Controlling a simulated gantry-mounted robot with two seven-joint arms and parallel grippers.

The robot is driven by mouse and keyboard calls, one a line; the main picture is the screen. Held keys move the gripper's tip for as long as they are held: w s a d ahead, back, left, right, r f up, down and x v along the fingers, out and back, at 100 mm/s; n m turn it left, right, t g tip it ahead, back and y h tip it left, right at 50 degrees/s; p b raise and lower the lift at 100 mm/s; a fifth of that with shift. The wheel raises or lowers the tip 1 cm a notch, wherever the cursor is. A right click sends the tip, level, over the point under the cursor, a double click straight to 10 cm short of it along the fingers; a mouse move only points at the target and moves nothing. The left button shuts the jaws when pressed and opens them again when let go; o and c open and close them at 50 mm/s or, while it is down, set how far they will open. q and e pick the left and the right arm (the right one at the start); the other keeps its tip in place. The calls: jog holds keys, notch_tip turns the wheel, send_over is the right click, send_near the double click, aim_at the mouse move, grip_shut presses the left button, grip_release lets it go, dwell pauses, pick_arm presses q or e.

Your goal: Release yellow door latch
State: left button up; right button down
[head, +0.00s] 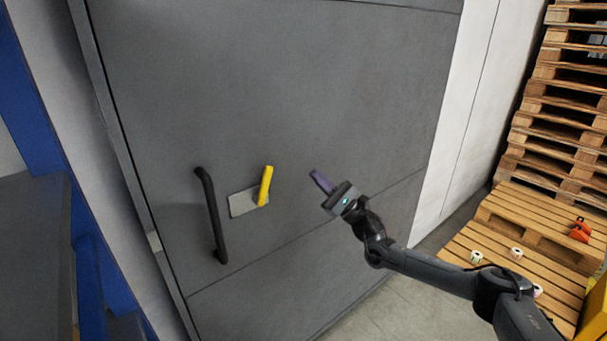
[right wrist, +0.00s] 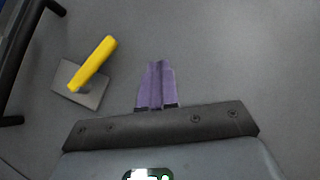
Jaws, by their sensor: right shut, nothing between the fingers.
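The yellow latch (head: 265,186) is a short lever on a light metal plate (head: 242,203), fixed to the grey door (head: 330,90). It leans slightly right of upright in the head view. In the right wrist view the yellow latch (right wrist: 92,63) and its plate (right wrist: 68,88) lie at the upper left. My right gripper (head: 316,175), with purple fingers, is shut and empty. It is to the right of the latch, apart from it. Its closed fingers also show in the right wrist view (right wrist: 158,68). My left gripper is not in view.
A black door handle (head: 211,215) stands left of the latch plate; part of it shows in the right wrist view (right wrist: 18,55). A blue frame (head: 45,130) is at the far left. Wooden pallets (head: 555,130) with several small rolls stand at the right. The door surface around the latch is clear.

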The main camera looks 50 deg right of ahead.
jog(key=s+d, duration=0.1)
jog(key=s, duration=0.1)
jog(key=shift+s+d+f, duration=0.35)
jog(key=shift+s+d, duration=0.05)
dwell(0.3)
